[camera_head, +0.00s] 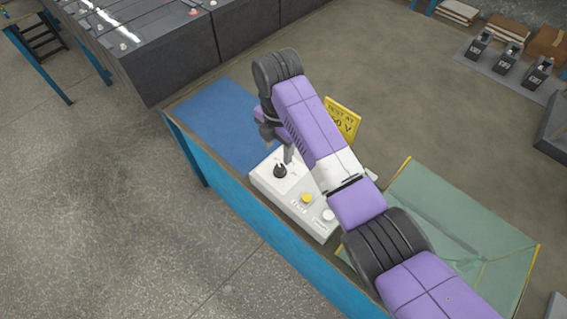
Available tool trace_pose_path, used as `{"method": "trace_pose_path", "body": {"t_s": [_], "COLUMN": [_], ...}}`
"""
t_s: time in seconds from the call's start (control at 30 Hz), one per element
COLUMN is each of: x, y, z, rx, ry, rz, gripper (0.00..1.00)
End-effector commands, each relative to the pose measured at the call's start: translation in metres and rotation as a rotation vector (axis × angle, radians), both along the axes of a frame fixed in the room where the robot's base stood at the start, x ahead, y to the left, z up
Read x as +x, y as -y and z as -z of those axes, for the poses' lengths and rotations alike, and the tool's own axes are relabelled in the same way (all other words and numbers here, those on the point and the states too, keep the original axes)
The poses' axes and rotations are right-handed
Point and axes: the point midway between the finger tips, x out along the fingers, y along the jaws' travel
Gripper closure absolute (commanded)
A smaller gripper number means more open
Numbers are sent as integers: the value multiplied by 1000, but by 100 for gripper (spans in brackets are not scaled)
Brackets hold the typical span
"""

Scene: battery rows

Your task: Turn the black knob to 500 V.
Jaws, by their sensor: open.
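A white tester box (270,183) stands near the bench's front edge. The black knob (280,171) sits on the box's upper left part, with small dark marks around it too small to read. My gripper (286,155) is open and points down just above the knob; I cannot tell whether it touches it. My purple arm covers the right part of the box. A yellow sign (344,117) behind it reads "TEST AT" and a value ending in "0 V", partly hidden by my arm.
A yellow button (306,198) and a white button (328,214) are on the box. A blue mat (222,118) lies left of it, bare. A greenish transparent tray (430,200) is at right. Dark battery blocks (165,62) stand at the upper left.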

Motion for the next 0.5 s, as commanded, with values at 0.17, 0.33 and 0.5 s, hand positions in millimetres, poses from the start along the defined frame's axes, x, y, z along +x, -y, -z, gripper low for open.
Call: {"method": "trace_pose_path", "body": {"t_s": [0.17, 0.33, 0.5], "x": [-7, -7, -7], "y": [5, 4, 4], "z": [1, 15, 41], "rx": [-18, -19, -18], "ry": [-28, -29, -28], "rz": [-76, -87, -84], "gripper": [48, 48, 48]}}
